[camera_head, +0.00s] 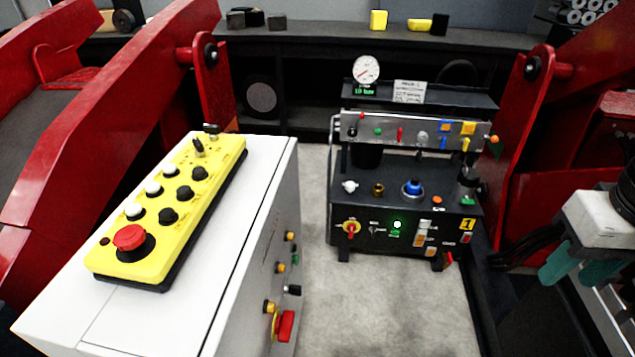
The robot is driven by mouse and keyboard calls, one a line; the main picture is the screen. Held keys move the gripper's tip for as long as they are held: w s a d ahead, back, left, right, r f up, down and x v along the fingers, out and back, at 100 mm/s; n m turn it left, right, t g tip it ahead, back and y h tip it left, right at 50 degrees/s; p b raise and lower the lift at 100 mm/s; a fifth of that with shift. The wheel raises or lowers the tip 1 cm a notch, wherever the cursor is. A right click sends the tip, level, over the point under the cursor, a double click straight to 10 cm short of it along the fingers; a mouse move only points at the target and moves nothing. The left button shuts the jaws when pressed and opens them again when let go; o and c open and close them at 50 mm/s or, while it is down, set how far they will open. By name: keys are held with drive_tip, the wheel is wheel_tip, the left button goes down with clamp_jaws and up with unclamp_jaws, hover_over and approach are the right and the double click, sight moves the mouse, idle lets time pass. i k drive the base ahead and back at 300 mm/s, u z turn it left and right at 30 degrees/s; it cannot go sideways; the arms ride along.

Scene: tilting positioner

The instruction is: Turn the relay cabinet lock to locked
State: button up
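A white cabinet (250,230) stands at the front left, and its right side face is seen at a steep slant. On that face are several small yellow-collared buttons, a small black knob with a pale collar (292,290), and a red handle on a yellow plate (284,325). I cannot tell which of these, if any, is the relay cabinet lock, nor how it is turned. My gripper (572,256) is at the right edge, with teal fingers that look apart and nothing seen between them. It is well away from the white cabinet.
A yellow control box (180,195) with a red mushroom button lies on the cabinet. A dark console (405,195) with a gauge, switches and knobs stands behind, right of centre. Red machine arms (120,130) flank the scene. Grey floor (340,290) is clear between cabinet and console.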

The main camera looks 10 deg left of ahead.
sight(294, 290)
drive_tip(key=z, duration=0.8)
drive_tip(key=k, duration=1.2)
drive_tip(key=u, duration=0.8)
drive_tip(key=i, duration=0.9)
